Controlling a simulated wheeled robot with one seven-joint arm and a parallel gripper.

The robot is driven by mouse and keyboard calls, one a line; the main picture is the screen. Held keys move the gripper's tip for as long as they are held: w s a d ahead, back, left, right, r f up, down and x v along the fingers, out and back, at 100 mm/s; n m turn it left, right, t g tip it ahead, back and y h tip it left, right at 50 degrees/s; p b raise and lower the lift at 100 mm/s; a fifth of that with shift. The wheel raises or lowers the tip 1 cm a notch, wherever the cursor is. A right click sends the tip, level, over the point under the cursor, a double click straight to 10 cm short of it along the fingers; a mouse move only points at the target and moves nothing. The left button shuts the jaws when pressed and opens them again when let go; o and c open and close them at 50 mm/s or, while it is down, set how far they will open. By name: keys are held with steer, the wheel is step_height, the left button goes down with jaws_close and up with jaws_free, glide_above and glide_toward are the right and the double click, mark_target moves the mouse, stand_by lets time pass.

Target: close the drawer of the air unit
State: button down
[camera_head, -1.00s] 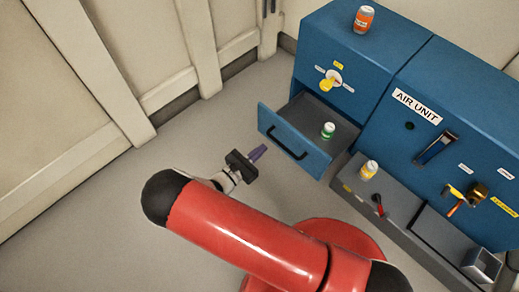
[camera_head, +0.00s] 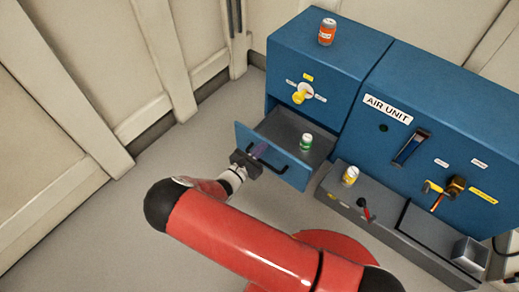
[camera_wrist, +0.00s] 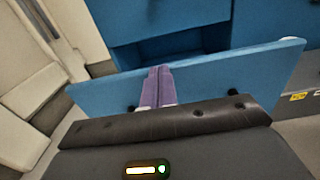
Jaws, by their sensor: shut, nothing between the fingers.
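The blue air unit (camera_head: 440,90) stands at the right in the head view. Its drawer (camera_head: 250,140) is pulled out at the lower left, with a black bar handle (camera_head: 281,168) on its front. A green-labelled can (camera_head: 306,142) stands inside the drawer. My gripper (camera_head: 258,150) is shut and empty, its purple fingers pointing at the drawer front near the left end of the handle. The wrist view shows the drawer front (camera_wrist: 225,82) across the picture, with the fingers (camera_wrist: 157,84) in front of it. I cannot tell whether they touch it.
An orange can (camera_head: 327,32) stands on top of the unit. A yellow can (camera_head: 350,176) and a red-handled lever (camera_head: 364,208) are on the grey ledge right of the drawer. A yellow knob (camera_head: 299,97) sits above the drawer. The floor (camera_head: 190,150) to the left is clear.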

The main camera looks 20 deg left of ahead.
steer(key=b+x, duration=0.2)
steer(key=x, duration=1.6)
steer(key=shift+s, duration=0.1)
steer(key=shift+w+d+r+b, duration=0.1)
steer(key=shift+w+d+b, duration=0.2)
steer(key=shift+w, duration=0.45)
steer(key=shift+w+r, duration=0.1)
steer(key=shift+r, duration=0.05)
